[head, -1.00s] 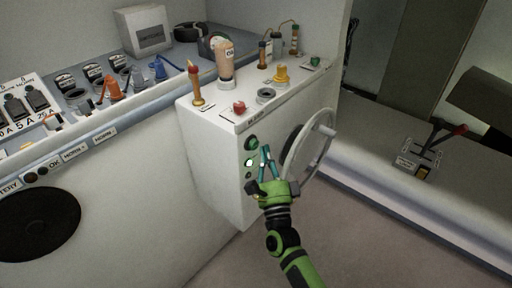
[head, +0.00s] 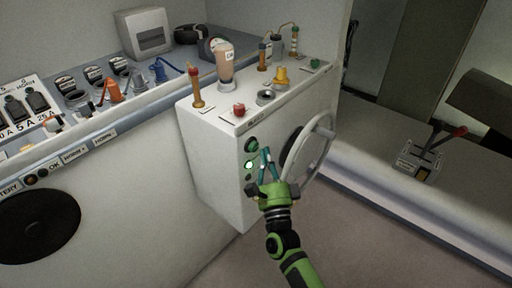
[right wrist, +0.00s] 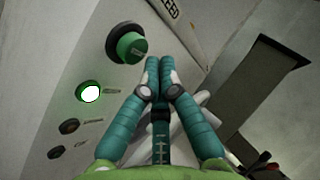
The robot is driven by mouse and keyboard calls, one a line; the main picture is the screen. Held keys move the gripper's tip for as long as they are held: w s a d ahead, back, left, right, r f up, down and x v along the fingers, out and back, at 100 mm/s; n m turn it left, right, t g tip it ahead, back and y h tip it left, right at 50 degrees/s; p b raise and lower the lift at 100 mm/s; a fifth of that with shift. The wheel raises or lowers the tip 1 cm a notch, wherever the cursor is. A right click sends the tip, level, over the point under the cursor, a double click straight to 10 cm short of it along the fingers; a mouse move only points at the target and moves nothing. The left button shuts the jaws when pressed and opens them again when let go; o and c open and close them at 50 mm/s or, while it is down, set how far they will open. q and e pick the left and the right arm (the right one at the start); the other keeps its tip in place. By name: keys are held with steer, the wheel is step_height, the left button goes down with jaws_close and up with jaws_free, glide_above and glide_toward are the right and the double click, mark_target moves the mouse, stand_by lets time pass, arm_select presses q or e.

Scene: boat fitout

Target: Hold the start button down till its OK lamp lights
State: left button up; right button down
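The green start button (head: 251,145) sits on the front of the white console, below its top edge. In the right wrist view the green button (right wrist: 131,46) stands out from a dark collar. The lamp (head: 249,164) below it is lit bright white-green; it also glows in the right wrist view (right wrist: 90,92). Its label is too small to read. My right gripper (head: 267,152) is just right of the button. In the right wrist view its fingertips (right wrist: 159,62) are together, with nothing between them, and appear apart from the button. My left gripper is not in view.
A grey handwheel (head: 318,148) stands out from the console just right of my gripper. Bottles and knobs, including a red knob (head: 239,110), stand on the console top (head: 215,118). A switch panel is at left. A lever (head: 452,137) is on the right bench.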

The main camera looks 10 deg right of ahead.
steer(key=shift+w+a, duration=0.1)
steer(key=shift+w, duration=0.05)
steer(key=shift+w+a+b, duration=0.2)
steer(key=shift+w+b, duration=0.05)
steer(key=shift+b, duration=0.05)
steer(key=shift+w+a+b, duration=0.3)
steer(key=shift+w, duration=0.05)
stand_by(1.0)
steer(key=shift+s+d, duration=0.1)
steer(key=shift+s, duration=0.05)
stand_by(0.9)
steer(key=shift+s+d+p, duration=0.35)
steer(key=shift+s+d, duration=0.1)
steer(key=shift+s, duration=0.15)
steer(key=s+d, duration=0.1)
steer(key=s, duration=0.1)
steer(key=s+d+p, duration=0.1)
steer(key=s+d, duration=0.1)
stand_by(0.3)
